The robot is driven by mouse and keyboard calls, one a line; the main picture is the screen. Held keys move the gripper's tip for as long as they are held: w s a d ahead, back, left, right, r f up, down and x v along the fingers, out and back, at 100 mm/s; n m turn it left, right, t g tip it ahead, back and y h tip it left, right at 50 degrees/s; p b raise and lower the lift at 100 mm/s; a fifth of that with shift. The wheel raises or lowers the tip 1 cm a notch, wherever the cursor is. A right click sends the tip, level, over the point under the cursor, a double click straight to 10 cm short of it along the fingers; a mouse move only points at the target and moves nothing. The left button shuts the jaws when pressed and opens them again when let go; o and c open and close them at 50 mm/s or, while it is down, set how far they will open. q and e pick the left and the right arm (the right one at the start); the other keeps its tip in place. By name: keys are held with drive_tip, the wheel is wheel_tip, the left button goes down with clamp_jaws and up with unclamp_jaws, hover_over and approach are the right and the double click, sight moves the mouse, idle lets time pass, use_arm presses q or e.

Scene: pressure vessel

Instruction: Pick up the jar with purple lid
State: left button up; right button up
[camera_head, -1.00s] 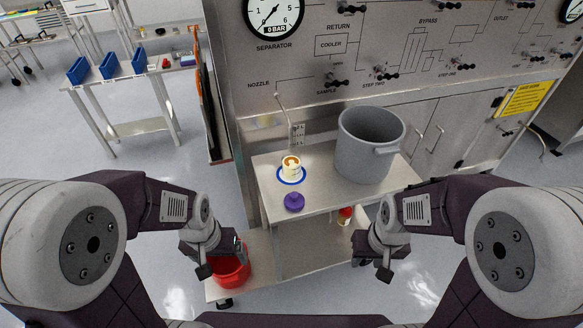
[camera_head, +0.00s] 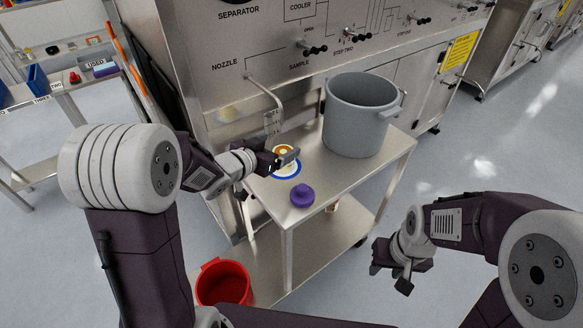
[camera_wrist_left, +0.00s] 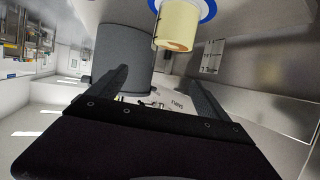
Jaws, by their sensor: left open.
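The jar is small and cream-coloured with a brown top (camera_head: 284,149). It stands on a blue-rimmed white disc (camera_head: 286,174) on the steel cart, partly hidden by my left gripper. A purple lid (camera_head: 302,196) lies apart on the cart's front corner. My left gripper (camera_head: 282,161) is open, close by the jar on the near side. In the left wrist view, the jar (camera_wrist_left: 174,30) appears upside down beyond my open fingers (camera_wrist_left: 160,85). I cannot tell whether the fingers reach around it. My right gripper (camera_head: 392,275) is open and empty, low right of the cart.
A large grey pot (camera_head: 358,120) stands on the cart behind and right of the jar. A bent nozzle pipe (camera_head: 272,100) comes down from the steel panel behind the jar. A red bucket (camera_head: 224,284) is on the lower shelf. The cart top (camera_head: 335,178) right of the lid is clear.

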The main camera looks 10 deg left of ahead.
sight(280, 154)
use_arm(q)
drive_tip(key=f, duration=0.1)
drive_tip(key=f+b, duration=0.1)
drive_tip(key=f, duration=0.1)
drive_tip(key=a+f, duration=0.1)
drive_tip(key=shift+w+f+b, duration=0.25)
drive_tip(key=shift+b, duration=0.15)
drive_tip(key=shift+a+f, duration=0.1)
drive_tip(key=shift+f, duration=0.25)
drive_tip(key=shift+b+x, duration=0.65)
drive_tip(key=shift+x, duration=1.25)
drive_tip(key=x, duration=0.2)
drive_tip(key=b+x, duration=0.1)
drive_tip(key=x, duration=0.1)
drive_tip(key=shift+f, duration=0.4)
drive_tip(key=shift+w+f, duration=0.15)
drive_tip(key=shift+w, duration=0.2)
use_arm(e)
wheel_tip(280, 154, down, 6)
drive_tip(key=shift+s+d+r, duration=0.1)
